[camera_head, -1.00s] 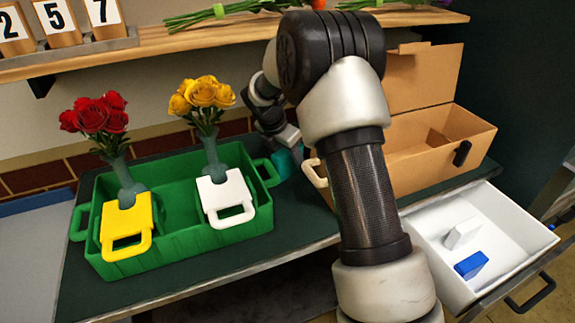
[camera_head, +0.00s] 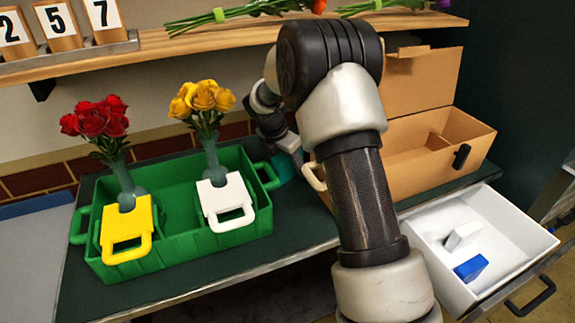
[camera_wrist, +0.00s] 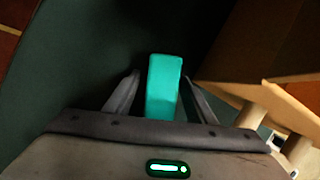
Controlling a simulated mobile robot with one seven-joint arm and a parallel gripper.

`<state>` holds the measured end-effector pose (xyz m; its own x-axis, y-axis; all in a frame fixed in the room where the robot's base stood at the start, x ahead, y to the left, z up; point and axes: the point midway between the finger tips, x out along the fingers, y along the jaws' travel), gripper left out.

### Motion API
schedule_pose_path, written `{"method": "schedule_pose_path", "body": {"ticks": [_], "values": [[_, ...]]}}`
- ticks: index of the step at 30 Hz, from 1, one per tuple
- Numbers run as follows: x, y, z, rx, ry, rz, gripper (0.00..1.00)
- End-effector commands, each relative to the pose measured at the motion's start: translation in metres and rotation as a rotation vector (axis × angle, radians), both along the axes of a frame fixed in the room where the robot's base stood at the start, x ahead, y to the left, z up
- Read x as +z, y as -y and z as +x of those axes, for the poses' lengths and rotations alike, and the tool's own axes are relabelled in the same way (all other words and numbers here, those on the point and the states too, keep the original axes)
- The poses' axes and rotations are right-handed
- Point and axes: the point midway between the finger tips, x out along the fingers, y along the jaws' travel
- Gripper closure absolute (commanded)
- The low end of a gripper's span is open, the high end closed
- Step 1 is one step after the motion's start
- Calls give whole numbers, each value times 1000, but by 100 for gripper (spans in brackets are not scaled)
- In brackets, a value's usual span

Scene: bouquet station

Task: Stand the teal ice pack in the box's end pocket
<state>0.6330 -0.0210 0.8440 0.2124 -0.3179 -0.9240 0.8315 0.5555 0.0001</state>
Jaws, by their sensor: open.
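The teal ice pack (camera_wrist: 163,85) stands out between my gripper's two fingers in the wrist view. In the head view only a small teal patch of it (camera_head: 283,170) shows, between the green crate and the cardboard box. My gripper (camera_wrist: 160,88) is open, with one finger on each side of the pack and a gap visible at least on the left. The cardboard box (camera_head: 425,172) stands open at the right with a divider inside, which sets off a pocket at its right end. My arm hides the box's left part.
A green crate (camera_head: 180,238) holds vases of red roses (camera_head: 92,118) and yellow roses (camera_head: 202,95) in a yellow and a white holder. An open white drawer (camera_head: 500,262) holds a blue and a white block. A wooden shelf runs above the counter.

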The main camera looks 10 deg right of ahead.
Motion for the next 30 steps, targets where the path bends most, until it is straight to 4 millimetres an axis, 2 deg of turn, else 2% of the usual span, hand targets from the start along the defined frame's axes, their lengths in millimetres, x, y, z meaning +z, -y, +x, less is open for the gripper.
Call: {"method": "schedule_pose_path", "body": {"ticks": [2,10,20,30], "values": [[0,0,0,0,0,0,53],[0,0,0,0,0,0,99],[5,0,1,1,5,0,100],[75,0,1,0,5,1,100]]}}
